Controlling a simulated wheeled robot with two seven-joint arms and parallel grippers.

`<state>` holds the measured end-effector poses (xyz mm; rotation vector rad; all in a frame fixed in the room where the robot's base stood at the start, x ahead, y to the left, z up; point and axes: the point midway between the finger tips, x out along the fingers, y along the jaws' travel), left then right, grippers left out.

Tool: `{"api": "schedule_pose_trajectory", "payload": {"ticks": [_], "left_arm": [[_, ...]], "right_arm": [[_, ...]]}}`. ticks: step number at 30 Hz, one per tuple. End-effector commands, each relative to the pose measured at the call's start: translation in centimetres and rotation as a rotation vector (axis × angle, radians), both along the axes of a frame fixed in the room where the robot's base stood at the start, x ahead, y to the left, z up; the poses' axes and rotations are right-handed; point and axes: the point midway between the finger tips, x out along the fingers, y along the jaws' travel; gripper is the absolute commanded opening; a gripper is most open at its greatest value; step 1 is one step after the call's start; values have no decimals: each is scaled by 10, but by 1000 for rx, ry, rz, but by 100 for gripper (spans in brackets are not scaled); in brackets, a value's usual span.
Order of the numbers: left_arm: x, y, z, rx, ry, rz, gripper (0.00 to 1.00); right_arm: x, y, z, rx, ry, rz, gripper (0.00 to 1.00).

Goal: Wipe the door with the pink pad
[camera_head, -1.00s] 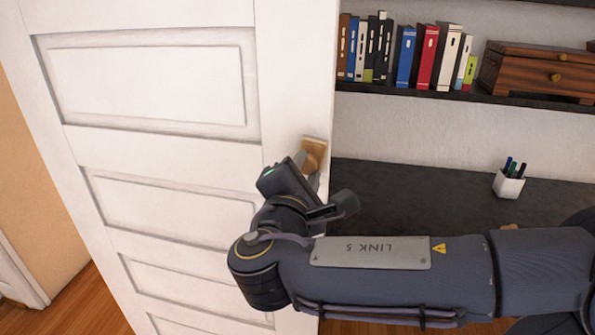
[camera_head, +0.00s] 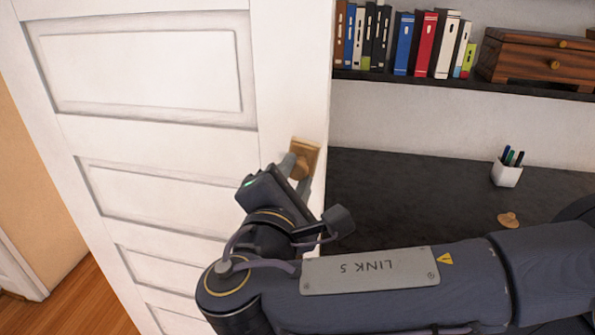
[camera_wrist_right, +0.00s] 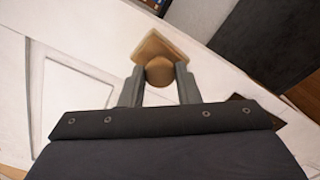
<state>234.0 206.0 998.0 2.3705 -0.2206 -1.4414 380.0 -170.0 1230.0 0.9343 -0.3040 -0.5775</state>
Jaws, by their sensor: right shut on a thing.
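The white panelled door (camera_head: 150,140) fills the left of the head view, with a brass-coloured knob (camera_head: 301,166) on a square plate near its right edge. My right gripper (camera_head: 302,172) is at this knob, its two fingers on either side of it. In the right wrist view the knob (camera_wrist_right: 160,72) sits between the fingertips, and the gripper (camera_wrist_right: 159,85) is shut on it. I see no pink pad in either view. My left gripper is not in view.
A dark desk (camera_head: 400,190) lies right of the door, with a white pen cup (camera_head: 507,173) and a small tan knob-like thing (camera_head: 508,220) on it. Above is a shelf (camera_head: 430,84) with books (camera_head: 424,43) and a wooden box (camera_head: 540,62). My right arm crosses the lower right.

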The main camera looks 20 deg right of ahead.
Motion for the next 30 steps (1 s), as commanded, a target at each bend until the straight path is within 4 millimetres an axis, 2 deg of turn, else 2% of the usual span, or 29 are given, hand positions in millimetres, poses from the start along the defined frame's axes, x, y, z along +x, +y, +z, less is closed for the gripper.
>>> {"api": "schedule_pose_trajectory", "payload": {"ticks": [8,18,30], "left_arm": [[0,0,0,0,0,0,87],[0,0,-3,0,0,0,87],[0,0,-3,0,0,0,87]], "right_arm": [[-2,2,0,0,0,1,11],[-23,17,0,-1,-1,1,11],[-24,18,0,0,-1,1,11]]}}
